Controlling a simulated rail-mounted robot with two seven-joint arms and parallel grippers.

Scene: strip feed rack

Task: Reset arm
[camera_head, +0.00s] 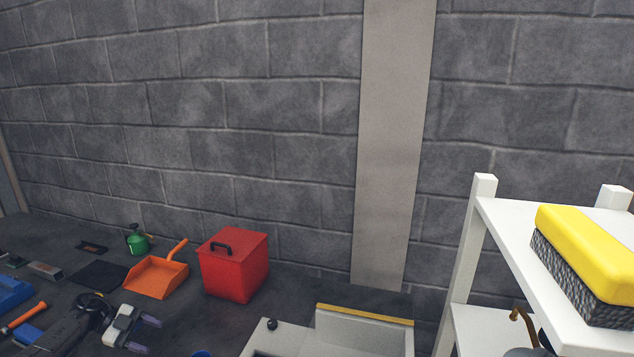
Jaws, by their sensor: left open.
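My left gripper (146,334) is low at the left of the head view, its arm coming in from the lower left. Its two fingers point right and stand apart, with nothing seen between them. It is in front of the orange dustpan (153,279) and left of the red box (234,266), apart from both in the picture. My right gripper is not in view.
A white shelf rack (467,252) stands at the right, with a yellow-topped sponge-like block (590,250) on top. A pale open bin or sink (365,329) is at bottom centre. A green sprayer (138,241) and a blue tray (10,293) are at left.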

